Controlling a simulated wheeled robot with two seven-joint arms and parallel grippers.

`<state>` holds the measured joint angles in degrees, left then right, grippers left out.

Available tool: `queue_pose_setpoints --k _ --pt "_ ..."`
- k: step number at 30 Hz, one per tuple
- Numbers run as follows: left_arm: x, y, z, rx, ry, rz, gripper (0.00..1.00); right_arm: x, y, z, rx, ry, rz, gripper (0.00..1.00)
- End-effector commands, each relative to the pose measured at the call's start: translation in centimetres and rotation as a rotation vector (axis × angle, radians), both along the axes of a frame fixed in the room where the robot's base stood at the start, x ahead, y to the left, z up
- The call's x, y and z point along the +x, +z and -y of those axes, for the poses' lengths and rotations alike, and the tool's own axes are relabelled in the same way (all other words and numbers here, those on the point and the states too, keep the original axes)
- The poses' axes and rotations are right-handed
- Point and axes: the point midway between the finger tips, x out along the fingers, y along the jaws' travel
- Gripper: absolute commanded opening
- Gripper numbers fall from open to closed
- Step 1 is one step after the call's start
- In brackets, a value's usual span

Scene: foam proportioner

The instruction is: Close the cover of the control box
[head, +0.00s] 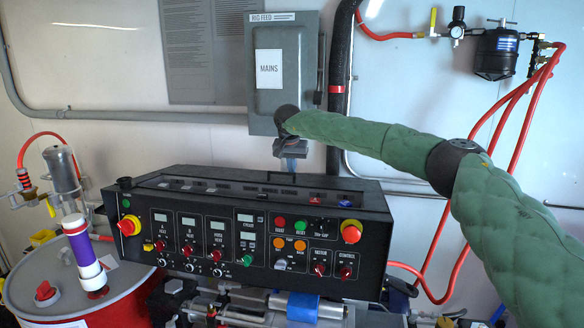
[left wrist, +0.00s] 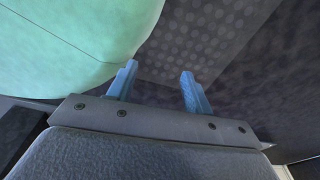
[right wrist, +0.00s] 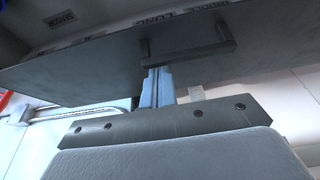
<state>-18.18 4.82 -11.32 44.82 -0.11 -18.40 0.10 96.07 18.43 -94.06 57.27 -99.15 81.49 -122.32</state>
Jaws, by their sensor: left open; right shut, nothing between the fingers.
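The black control box (head: 240,238) stands in the middle of the head view, with buttons and knobs on its front and a strip of switches along its top. My right gripper (head: 290,163) points down over the back of its top. In the right wrist view a flat dark panel (right wrist: 85,77), apparently the cover, has a bar handle (right wrist: 205,57). My right gripper (right wrist: 157,75) is shut and empty, its tips at the handle; I cannot tell if they touch. The cover's angle is unclear in the head view. My left gripper (left wrist: 158,82) is open and empty, outside the head view.
A grey mains box (head: 285,75) hangs on the wall behind the control box. A red drum (head: 90,305) with a white-and-purple cylinder (head: 84,250) stands at the left. Red hoses (head: 520,130) run down the wall at the right. Pipes and fittings lie below the control box.

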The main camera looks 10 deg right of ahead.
Motion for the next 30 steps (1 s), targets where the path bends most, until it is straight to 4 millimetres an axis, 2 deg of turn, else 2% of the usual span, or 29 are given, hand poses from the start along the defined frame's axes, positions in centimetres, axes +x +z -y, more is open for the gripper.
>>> queue_pose_setpoints --k 6,10,11,13,23,30 --pt "0.0 -0.2 0.1 -0.001 0.0 -0.001 0.5 -0.1 0.0 0.0 0.0 0.0 0.0 0.0" --pt "0.2 -0.6 0.2 -0.001 0.001 -0.003 0.5 -0.9 -0.1 -0.3 0.0 0.003 0.0 0.0" --pt "0.7 -0.6 0.3 -0.001 0.001 0.001 0.5 -1.2 -0.1 -0.4 0.0 0.002 0.0 0.0" --pt "3.2 0.0 0.4 -0.003 0.0 0.024 0.5 -2.0 0.0 -0.6 0.0 0.002 0.001 0.0" --pt "10.1 1.5 1.9 -0.011 0.0 0.074 0.5 -7.7 0.9 -2.5 -0.001 0.004 0.001 0.0" --pt "12.4 5.0 3.9 -0.024 0.012 0.045 0.5 -11.8 1.8 -3.8 0.0 0.003 0.0 0.0"
